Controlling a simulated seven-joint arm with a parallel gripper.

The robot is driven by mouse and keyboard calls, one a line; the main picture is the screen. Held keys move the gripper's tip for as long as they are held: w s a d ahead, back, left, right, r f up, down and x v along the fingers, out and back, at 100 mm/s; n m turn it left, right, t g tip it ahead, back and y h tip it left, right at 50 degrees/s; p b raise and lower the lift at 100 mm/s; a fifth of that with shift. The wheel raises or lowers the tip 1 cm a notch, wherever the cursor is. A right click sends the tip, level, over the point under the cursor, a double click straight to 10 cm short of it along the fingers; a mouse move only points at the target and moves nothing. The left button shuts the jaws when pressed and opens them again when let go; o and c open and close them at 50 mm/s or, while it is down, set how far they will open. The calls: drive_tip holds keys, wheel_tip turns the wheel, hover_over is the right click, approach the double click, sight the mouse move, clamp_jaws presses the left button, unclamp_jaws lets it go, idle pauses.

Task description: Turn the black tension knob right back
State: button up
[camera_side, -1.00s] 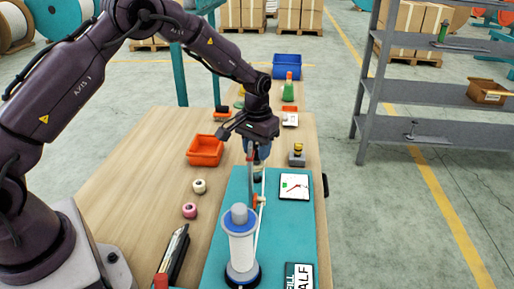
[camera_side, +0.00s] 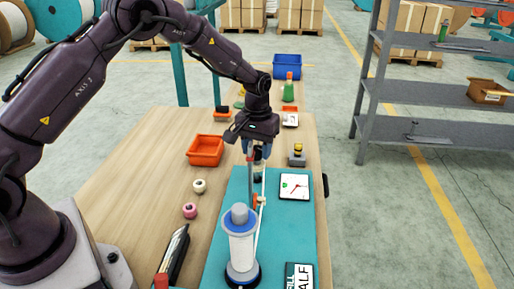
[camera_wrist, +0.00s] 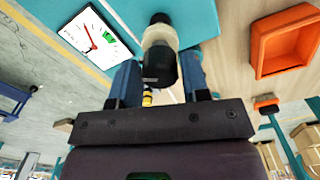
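The black tension knob (camera_wrist: 160,66) sits at the end of a pale cylindrical body (camera_wrist: 160,36) in the wrist view. My gripper (camera_wrist: 160,68) has one blue finger on each side of the knob, and both appear to press against it. In the side view my gripper (camera_side: 257,150) points down at the far end of the teal board (camera_side: 222,215); the knob is mostly hidden there. A white gauge card (camera_side: 294,187) with a red needle and a green band lies on the board; it also shows in the wrist view (camera_wrist: 97,38).
A white spool (camera_side: 241,245) stands at the board's near end, with a pale rope running from the orange guide (camera_side: 258,200). An orange bin (camera_side: 205,150) and two small rolls (camera_side: 190,210) lie left. A yellow-topped block (camera_side: 298,155) stands right of my gripper.

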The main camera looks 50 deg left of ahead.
sight(257, 147)
drive_tip(key=shift+o, duration=1.2)
wheel_tip(257, 147, up, 13)
drive_tip(key=s+d+r+m+t, duration=0.1)
drive_tip(key=s+r+t, duration=0.1)
drive_tip(key=s, duration=0.7)
drive_tip(key=s+d+r+m+t, duration=0.1)
drive_tip(key=s+r, duration=0.3)
drive_tip(key=s, duration=0.6)
drive_tip(key=s+d+r+m+t, duration=0.2)
drive_tip(key=s+r+m, duration=0.1)
drive_tip(key=s, duration=0.7)
drive_tip(key=shift+r+t, duration=0.3)
drive_tip(key=shift+r, duration=0.3)
